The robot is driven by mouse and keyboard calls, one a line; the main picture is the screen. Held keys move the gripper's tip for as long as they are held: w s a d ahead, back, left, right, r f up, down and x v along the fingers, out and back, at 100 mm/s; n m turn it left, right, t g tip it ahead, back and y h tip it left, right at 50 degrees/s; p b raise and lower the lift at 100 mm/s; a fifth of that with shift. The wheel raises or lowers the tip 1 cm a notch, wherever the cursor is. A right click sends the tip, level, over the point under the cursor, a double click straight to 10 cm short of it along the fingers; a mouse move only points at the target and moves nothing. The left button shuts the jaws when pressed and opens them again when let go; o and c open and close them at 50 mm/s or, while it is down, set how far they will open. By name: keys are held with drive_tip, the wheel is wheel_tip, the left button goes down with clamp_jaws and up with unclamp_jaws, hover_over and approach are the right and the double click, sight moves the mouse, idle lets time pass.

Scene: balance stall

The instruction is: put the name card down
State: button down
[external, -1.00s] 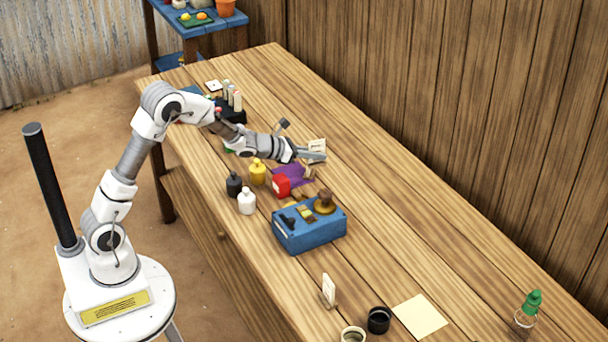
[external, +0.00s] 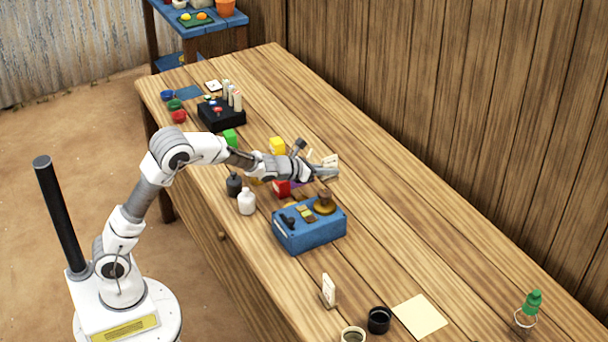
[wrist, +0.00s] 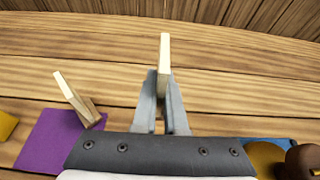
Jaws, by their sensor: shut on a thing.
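In the wrist view, my gripper's two fingers (wrist: 162,98) pinch the card (wrist: 165,52), which is seen nearly edge-on and upright. I cannot tell whether its bottom touches the table. A second pale card (wrist: 72,92) stands tilted at the edge of a purple sheet (wrist: 45,140), left of my gripper. A third card (external: 328,288) stands in a small holder near the table's front part.
The table (external: 420,220) toward the wall is clear.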

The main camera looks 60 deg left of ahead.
sight(329, 183)
wheel_tip(329, 183, down, 5)
drive_tip(key=shift+b, duration=0.7)
drive_tip(key=shift+r, duration=0.1)
drive_tip(key=shift+s+f+b, duration=0.1)
drive_tip(key=shift+f+b, duration=0.65)
drive_tip(key=shift+b, duration=0.1)
drive_tip(key=c, duration=1)
unclamp_jaws()
drive_tip(key=shift+s+f, duration=0.1)
drive_tip(key=shift+f, duration=0.15)
drive_tip(key=shift+r, duration=0.15)
drive_tip(key=shift+r+p, duration=0.5)
drive_tip(key=shift+p, duration=0.4)
drive_tip(key=v, duration=0.4)
drive_tip(key=p+v, duration=0.1)
drive_tip(key=v, duration=0.7)
drive_tip(key=shift+r+p, duration=0.25)
drive_tip(key=shift+p, duration=0.15)
